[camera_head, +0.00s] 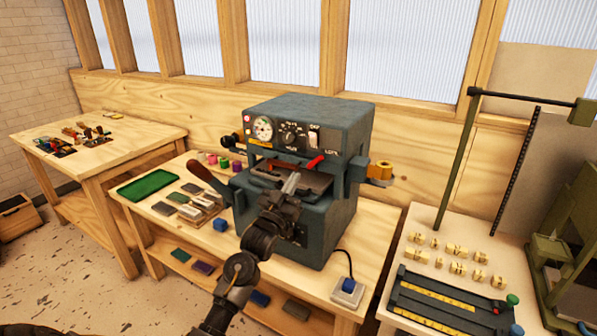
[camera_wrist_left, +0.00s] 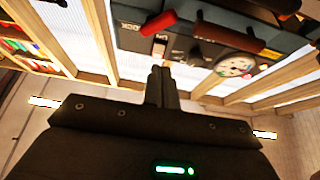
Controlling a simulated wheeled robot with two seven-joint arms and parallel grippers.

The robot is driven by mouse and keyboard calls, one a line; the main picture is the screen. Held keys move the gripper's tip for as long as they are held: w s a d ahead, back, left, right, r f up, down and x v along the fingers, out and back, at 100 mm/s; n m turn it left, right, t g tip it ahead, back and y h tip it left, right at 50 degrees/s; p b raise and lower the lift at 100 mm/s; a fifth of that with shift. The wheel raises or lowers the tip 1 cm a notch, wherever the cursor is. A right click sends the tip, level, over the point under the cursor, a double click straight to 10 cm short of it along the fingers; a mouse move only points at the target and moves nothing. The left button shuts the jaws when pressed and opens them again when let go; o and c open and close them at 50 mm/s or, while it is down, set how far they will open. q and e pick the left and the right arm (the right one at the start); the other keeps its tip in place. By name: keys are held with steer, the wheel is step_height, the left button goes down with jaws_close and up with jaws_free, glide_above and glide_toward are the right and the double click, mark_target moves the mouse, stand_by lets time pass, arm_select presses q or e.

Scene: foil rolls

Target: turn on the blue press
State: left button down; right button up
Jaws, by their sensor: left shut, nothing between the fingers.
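The blue press (camera_head: 345,118) stands on the middle wooden bench, a dark blue-grey box. Its front panel has a round dial (camera_head: 264,129), a black knob (camera_head: 291,135) and a pale switch (camera_head: 313,139). A red lever (camera_head: 315,163) sits just below the panel. My left gripper (camera_head: 291,182) is shut and empty in front of the press, below the panel. In the left wrist view the shut fingers (camera_wrist_left: 161,75) point toward the press front, seen upside down, with the red lever (camera_wrist_left: 158,23) and dial (camera_wrist_left: 235,66) near them. Contact cannot be told. My right gripper is not in view.
A brown handle (camera_head: 205,176) sticks out at the press's left. A green tray (camera_head: 146,185) and small blocks lie left of it. A corded blue button box (camera_head: 347,290) is at front right. Another bench (camera_head: 415,325) on the right holds wooden pieces and a dark fixture.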

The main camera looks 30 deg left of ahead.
arm_select(q)
steer(key=shift+v, duration=1.2)
steer(key=shift+w+f, duration=0.1)
steer(key=shift+f, duration=0.05)
steer(key=shift+a, duration=0.1)
